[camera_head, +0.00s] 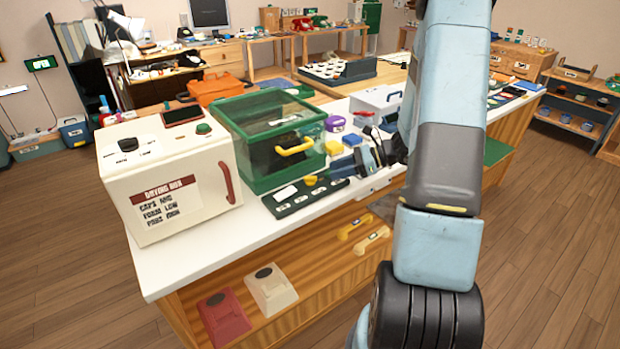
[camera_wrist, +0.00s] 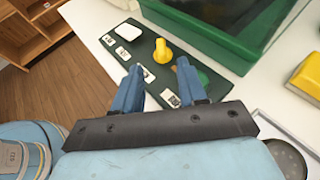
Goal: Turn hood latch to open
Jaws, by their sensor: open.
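The hood is a green-framed box with clear panels (camera_head: 268,135) and a yellow handle (camera_head: 296,148) on its front; its lid looks shut. A dark panel (camera_head: 290,205) lies on the counter in front of it, with a yellow knob (camera_head: 311,181) that appears to be the latch. In the wrist view the yellow knob (camera_wrist: 162,52) stands on the dark panel (camera_wrist: 205,83), near the hood's green base (camera_wrist: 190,38). My gripper (camera_wrist: 159,68) is open, its blue fingers over the panel, pointing toward the knob with nothing between them. Whether they touch the panel is unclear.
A white drying box (camera_head: 165,180) stands left of the hood. Purple, yellow and blue items crowd the counter right of it, including a yellow block (camera_wrist: 308,76). My arm hides part of the right side. The shelf below holds a red phone shell (camera_head: 224,318) and a cream one (camera_head: 271,290).

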